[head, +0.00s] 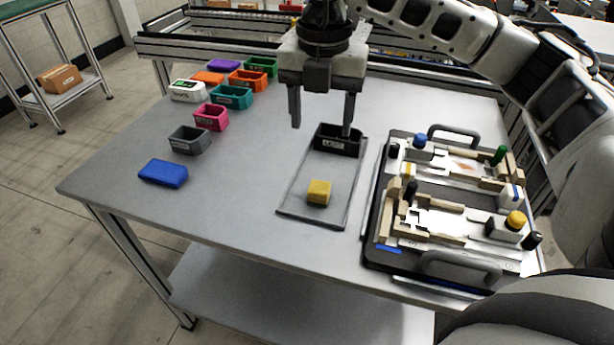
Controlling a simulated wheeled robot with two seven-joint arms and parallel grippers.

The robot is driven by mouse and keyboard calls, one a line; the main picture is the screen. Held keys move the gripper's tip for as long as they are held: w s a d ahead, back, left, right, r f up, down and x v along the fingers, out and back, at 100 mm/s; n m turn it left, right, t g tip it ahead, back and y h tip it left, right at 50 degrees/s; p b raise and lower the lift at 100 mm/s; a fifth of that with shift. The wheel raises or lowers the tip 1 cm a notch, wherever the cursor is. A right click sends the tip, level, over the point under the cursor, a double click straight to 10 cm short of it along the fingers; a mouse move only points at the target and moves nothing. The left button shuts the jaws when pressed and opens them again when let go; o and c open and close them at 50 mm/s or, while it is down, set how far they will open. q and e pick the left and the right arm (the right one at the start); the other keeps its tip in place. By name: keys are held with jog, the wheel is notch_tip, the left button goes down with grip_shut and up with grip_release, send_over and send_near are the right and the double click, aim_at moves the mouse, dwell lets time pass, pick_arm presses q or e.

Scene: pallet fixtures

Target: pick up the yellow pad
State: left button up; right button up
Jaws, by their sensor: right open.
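The yellow pad (319,192) is a small block lying on the near part of a flat, clear-looking tray (298,200) in the middle of the table. My right gripper (322,122) hangs above the table with its two fingers pointing down and spread apart. It is open and empty. In the picture it is above the pad and seems further back, near the black bin (338,141) at the tray's far end. One finger overlaps the bin in the picture; I cannot tell whether they touch. My left gripper does not show.
A pallet fixture (372,222) with handles, wooden blocks and coloured knobs stands right of the tray. Several small bins, including a pink bin (211,117) and a grey bin (189,140), stand at left. A blue block (163,173) lies near the left edge. The table (240,200) between is clear.

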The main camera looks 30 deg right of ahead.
send_over(319, 187)
notch_tip(319, 187, down, 9)
jog(key=shift+d+f+p, duration=0.1)
jog(key=shift+f+p, duration=0.1)
jog(key=shift+p, duration=0.1)
jog(key=shift+f+p, duration=0.55)
jog(key=shift+f, duration=2.35)
jog(key=c, duration=1.1)
